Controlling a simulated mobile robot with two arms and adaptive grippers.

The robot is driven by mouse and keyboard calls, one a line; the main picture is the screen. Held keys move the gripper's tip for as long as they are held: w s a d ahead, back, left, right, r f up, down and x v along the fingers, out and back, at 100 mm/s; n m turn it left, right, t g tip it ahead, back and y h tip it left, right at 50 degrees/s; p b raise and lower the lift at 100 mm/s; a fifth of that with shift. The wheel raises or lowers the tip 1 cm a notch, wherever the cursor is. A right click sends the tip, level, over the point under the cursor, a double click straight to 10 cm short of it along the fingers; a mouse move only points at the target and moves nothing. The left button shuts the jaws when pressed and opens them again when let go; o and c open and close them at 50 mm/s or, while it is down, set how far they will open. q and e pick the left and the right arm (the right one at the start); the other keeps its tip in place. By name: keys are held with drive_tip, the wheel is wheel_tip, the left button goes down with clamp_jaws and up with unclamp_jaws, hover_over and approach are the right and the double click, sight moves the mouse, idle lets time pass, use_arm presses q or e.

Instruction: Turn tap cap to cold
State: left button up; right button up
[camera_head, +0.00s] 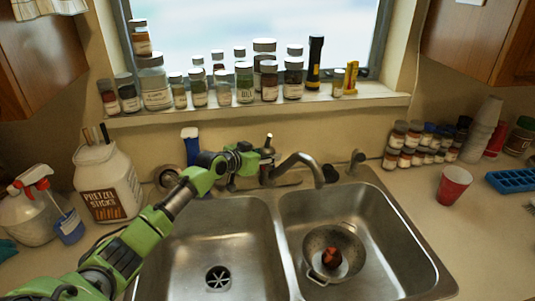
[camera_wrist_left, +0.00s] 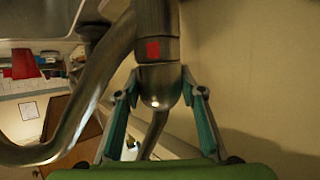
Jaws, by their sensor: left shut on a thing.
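The tap (camera_head: 296,163) stands behind the double sink, its curved spout reaching over the right basin. In the left wrist view, its rounded metal cap (camera_wrist_left: 158,84) sits at the end of the tap body, next to a red mark (camera_wrist_left: 153,50). The spout (camera_wrist_left: 92,95) curves down on the left of that view. My left gripper (camera_head: 262,157) reaches across the left basin to the tap. In the left wrist view, its two fingers (camera_wrist_left: 158,92) are closed on either side of the cap. My right gripper is not in view.
The sink's left basin (camera_head: 190,255) is empty. The right basin holds a colander (camera_head: 345,241) with a reddish thing inside. Spice jars (camera_head: 405,158) and a red cup (camera_head: 453,185) stand on the right; a pretzel jar (camera_head: 108,182) and spray bottle (camera_head: 28,215) on the left.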

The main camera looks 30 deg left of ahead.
use_arm(q)
drive_tip(key=shift+d+r+n+y+p, duration=0.15)
drive_tip(key=shift+n+y+p, duration=0.6)
drive_tip(key=shift+p, duration=1.15)
drive_tip(key=shift+d+r+n+y+p, duration=0.15)
drive_tip(key=shift+n+y+p, duration=0.55)
drive_tip(key=shift+p, duration=1.15)
drive_tip(key=shift+a+f+n+y+p, duration=0.1)
drive_tip(key=shift+n+y+p, duration=0.15)
drive_tip(key=shift+y+p, duration=0.15)
drive_tip(key=shift+f+y, duration=0.1)
drive_tip(key=shift+y, duration=0.25)
drive_tip(key=shift+f+n+y, duration=0.2)
drive_tip(key=shift+n+y, duration=0.4)
drive_tip(key=shift+n, duration=0.2)
drive_tip(key=shift+a+n+g+y+b, duration=0.1)
drive_tip(key=shift+n+g+y+b, duration=0.2)
drive_tip(key=shift+n+y+b, duration=0.6)
drive_tip(key=shift+r+y+b, duration=0.1)
drive_tip(key=shift+y+b, duration=0.4)
drive_tip(key=shift+b, duration=0.3)
drive_tip(key=shift+a+n, duration=0.1)
drive_tip(key=shift+n, duration=0.2)
